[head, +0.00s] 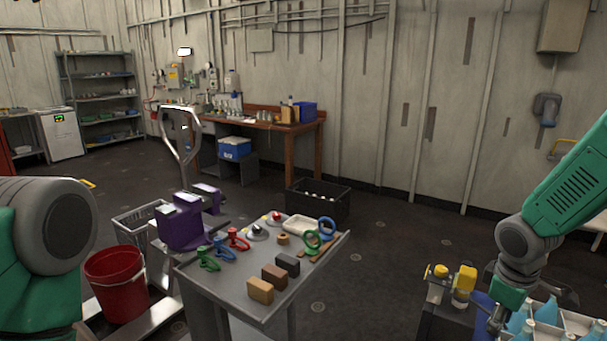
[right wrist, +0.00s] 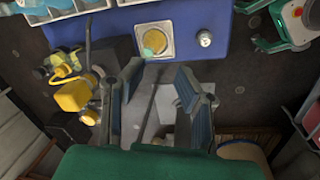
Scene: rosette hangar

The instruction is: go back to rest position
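My right gripper (head: 497,318) hangs at the lower right of the head view, beside the yellow-topped fittings. The right wrist view shows its two fingers spread apart, with the gripper (right wrist: 160,80) open and nothing held between them. A blue surface with a square metal plate (right wrist: 153,41) and a yellow-green disc on it lies beyond the fingertips. My left arm shows only as a green and grey link at the left edge of the head view; its gripper is out of view.
A black crate (head: 318,203) is behind. Yellow fittings (head: 463,280) and a white bottle crate (head: 578,322) are close to my right gripper.

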